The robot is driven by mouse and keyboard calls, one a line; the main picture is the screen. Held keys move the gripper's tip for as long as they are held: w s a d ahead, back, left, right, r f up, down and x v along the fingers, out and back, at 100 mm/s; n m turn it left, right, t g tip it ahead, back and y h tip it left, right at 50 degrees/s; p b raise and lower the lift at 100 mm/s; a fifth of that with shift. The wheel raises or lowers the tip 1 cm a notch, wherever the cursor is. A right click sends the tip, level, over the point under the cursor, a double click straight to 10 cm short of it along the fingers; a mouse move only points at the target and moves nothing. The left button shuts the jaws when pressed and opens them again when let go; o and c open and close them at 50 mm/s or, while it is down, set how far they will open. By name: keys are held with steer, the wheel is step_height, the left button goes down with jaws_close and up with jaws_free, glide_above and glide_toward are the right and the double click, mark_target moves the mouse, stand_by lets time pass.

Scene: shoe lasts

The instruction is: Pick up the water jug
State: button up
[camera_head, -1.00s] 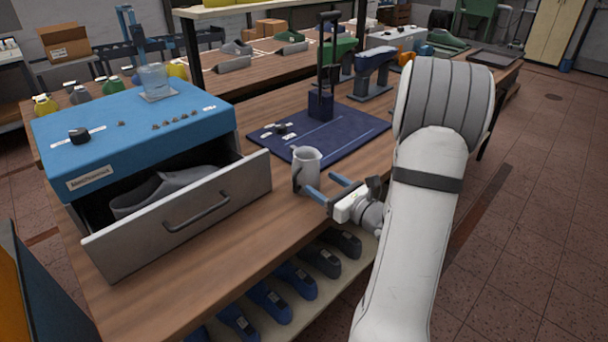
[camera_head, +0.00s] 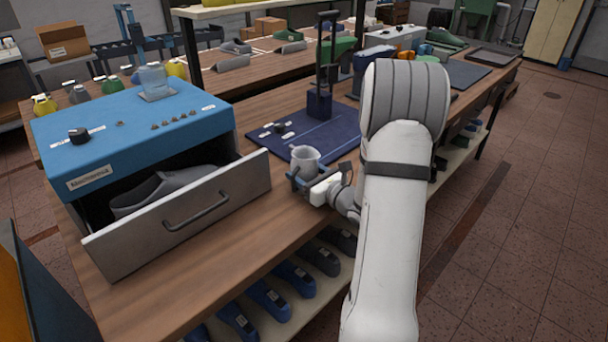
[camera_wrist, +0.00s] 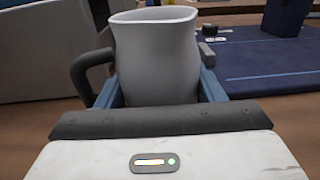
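The water jug (camera_head: 305,158) is a pale grey-white vessel with a dark handle. It stands upright on the wooden workbench, just in front of the navy mat. In the wrist view the jug (camera_wrist: 157,60) fills the upper middle, with its handle (camera_wrist: 88,75) out to the left. My gripper (camera_head: 303,175) has its blue fingers around the jug, one on each side. The fingers look open, and I cannot tell whether either touches the jug. The far side of the jug and its base are hidden.
A blue cabinet (camera_head: 130,125) with an open grey drawer (camera_head: 185,215) holding a grey shoe last (camera_head: 165,190) stands to the left. The navy mat (camera_head: 340,130) with a tall dark stand (camera_head: 320,100) lies behind the jug. The bench's front edge is close by.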

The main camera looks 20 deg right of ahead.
steer(key=c, duration=0.4)
steer(key=shift+r, duration=0.15)
